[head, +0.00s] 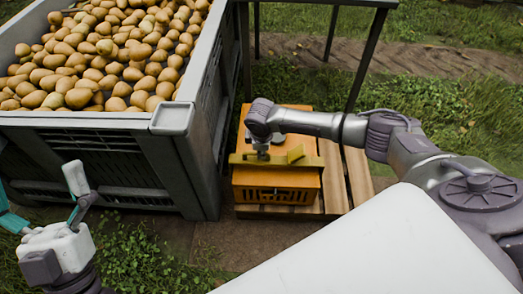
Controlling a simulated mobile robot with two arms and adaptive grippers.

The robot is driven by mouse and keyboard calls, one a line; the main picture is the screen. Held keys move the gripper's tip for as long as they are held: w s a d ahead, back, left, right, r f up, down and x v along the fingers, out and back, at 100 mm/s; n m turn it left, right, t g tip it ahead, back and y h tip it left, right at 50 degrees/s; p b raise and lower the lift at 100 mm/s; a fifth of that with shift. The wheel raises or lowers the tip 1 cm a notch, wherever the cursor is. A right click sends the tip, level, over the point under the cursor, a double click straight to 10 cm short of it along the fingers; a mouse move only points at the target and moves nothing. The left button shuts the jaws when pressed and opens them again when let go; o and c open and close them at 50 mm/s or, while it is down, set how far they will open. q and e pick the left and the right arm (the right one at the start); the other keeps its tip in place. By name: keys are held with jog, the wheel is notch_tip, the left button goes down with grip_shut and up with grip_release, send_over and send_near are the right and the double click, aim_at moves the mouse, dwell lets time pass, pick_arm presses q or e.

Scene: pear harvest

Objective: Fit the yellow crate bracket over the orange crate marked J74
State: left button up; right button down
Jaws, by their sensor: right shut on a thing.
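The orange crate (277,180) stands on wooden slats to the right of the big bin; no marking on it is legible. The yellow crate bracket (308,161), a bar with a raised tab, spans across the crate near its front edge. I cannot tell whether it touches the crate. My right gripper (262,153) reaches in from the right and is shut on the bracket near its left part; its wrist hides some of the crate top. My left gripper (42,200) is at the lower left, fingers spread and empty, in front of the bin.
A large grey bin (172,119) full of pears (100,55) stands at the left, its wall close beside the crate. Bare wooden slats (358,175) lie right of the crate. A dark metal frame (368,55) stands behind. Grass and a dirt track lie beyond.

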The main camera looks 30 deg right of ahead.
pick_arm(q)
jog(key=shift+w, duration=0.1)
dwell(0.3)
jog(key=shift+w+d+f+g+y+p, duration=0.2)
jog(key=shift+w+f+g+y+p, duration=0.35)
jog(key=shift+w+f+g, duration=0.85)
jog(key=shift+f, duration=0.1)
jog(key=shift+s, duration=0.2)
pick_arm(e)
jog(key=shift+f, duration=0.1)
pick_arm(q)
jog(key=shift+s+r+t+h, duration=0.25)
jog(key=shift+s+r+t, duration=0.15)
jog(key=shift+r+t, duration=0.3)
pick_arm(e)
jog(key=shift+f, duration=0.35)
pick_arm(q)
jog(key=shift+s+a+r+t+b, duration=0.1)
jog(key=shift+s+r+t+b, duration=0.3)
jog(key=shift+s+r+b, duration=0.15)
pick_arm(e)
jog(key=shift+f, duration=0.45)
pick_arm(q)
jog(key=shift+s+r+t+h, duration=0.25)
jog(key=shift+s+t+h, duration=0.05)
jog(key=shift+s, duration=0.15)
pick_arm(e)
jog(key=shift+f, duration=0.3)
